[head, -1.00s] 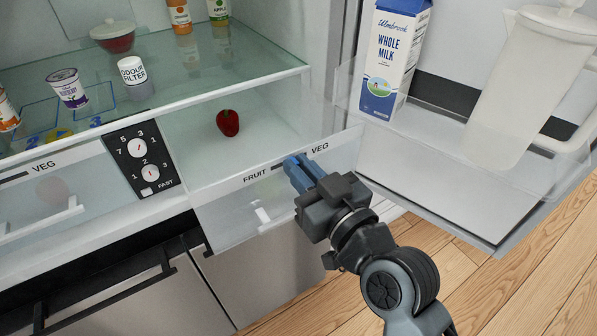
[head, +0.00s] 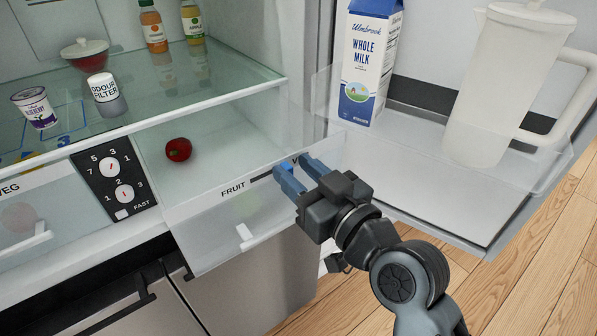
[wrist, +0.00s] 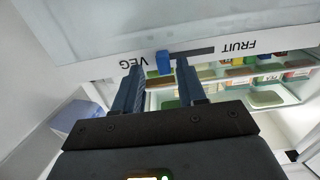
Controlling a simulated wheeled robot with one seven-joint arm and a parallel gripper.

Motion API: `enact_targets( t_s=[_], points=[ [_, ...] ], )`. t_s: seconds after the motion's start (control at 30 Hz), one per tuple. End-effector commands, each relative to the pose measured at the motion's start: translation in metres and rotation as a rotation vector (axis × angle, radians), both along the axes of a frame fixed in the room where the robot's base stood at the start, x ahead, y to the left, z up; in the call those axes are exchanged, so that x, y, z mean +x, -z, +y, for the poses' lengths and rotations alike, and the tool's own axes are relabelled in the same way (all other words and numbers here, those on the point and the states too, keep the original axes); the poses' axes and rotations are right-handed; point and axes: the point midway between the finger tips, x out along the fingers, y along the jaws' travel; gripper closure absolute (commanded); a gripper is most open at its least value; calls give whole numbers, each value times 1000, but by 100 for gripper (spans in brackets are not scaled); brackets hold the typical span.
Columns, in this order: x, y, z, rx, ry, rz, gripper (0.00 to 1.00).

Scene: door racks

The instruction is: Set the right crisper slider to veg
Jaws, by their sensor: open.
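The right crisper drawer (head: 225,225) has a clear front with a FRUIT label and a dark slider slot (head: 262,178). The slot also shows upside down in the wrist view (wrist: 195,52). The slider is a small blue knob (wrist: 163,62) at the VEG end of the slot, right beside the VEG label (wrist: 134,64). It also shows in the head view (head: 288,167), partly hidden by my fingers. My gripper (head: 293,166) is open, with a blue finger on either side of the knob. In the wrist view, small gaps show between knob and fingertips (wrist: 158,66).
A red apple-like fruit (head: 178,149) lies behind the drawer front. The open fridge door on the right holds a milk carton (head: 368,60) and a white pitcher (head: 490,90). A dial panel (head: 115,178) and the left crisper (head: 40,215) are to the left.

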Motion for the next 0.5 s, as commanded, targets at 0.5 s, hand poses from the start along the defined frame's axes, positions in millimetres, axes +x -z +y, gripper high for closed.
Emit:
enact_targets(
  t_s=[0.5],
  points=[
    [-39, 4, -26, -1, 1, 2, 60]
  ],
)
